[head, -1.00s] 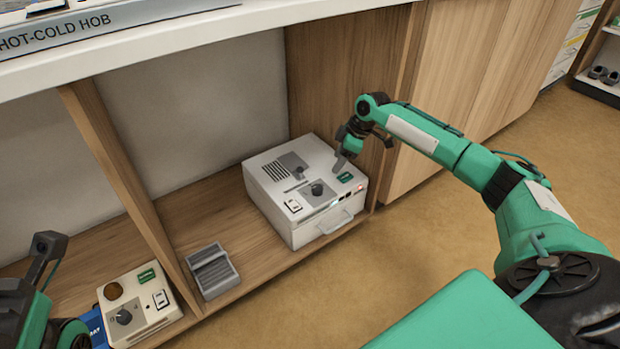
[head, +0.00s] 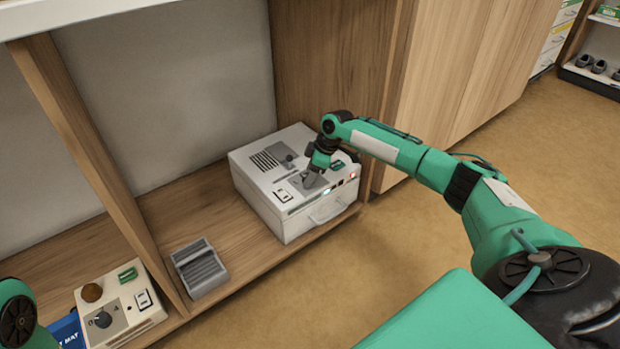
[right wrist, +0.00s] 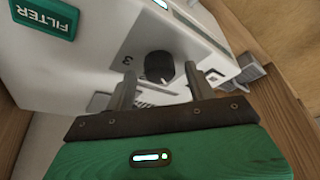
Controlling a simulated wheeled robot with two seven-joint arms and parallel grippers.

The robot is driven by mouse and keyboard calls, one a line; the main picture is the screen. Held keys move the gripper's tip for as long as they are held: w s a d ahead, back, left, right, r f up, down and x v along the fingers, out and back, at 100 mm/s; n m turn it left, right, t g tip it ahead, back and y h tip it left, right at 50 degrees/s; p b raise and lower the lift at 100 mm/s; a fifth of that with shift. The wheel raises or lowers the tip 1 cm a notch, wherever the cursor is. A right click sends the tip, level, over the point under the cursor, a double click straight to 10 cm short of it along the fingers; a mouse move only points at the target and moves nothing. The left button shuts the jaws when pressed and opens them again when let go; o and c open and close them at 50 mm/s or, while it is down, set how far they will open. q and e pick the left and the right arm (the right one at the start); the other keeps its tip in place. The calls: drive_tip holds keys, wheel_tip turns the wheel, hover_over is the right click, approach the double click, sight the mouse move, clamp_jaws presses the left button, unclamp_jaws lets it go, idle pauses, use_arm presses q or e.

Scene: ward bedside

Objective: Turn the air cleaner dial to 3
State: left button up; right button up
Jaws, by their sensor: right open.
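The air cleaner, a white box with a vent grille and a green FILTER label (right wrist: 45,14), stands on the wooden shelf; its front wall (head: 262,208) shows in the head view. Its dark round dial (right wrist: 158,65) shows in the right wrist view, with a printed 3 (right wrist: 126,60) to its left. My right gripper (right wrist: 160,76) is open, its fingers on either side of the dial, not closed on it. In the head view, my right gripper (head: 310,180) comes down over the panel and mostly hides the dial. My left gripper is out of view.
A grey ribbed tray (head: 200,270) sits left of the air cleaner. A smaller cream control box (head: 125,310) with its own dial and a blue packet (head: 68,330) stand beyond an upright divider (head: 95,150). A wooden side panel (head: 330,70) rises behind the cleaner.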

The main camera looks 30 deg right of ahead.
drive_tip(key=shift+f, duration=0.25)
drive_tip(key=shift+a, duration=0.1)
drive_tip(key=c, duration=1)
drive_tip(key=shift+o, duration=0.2)
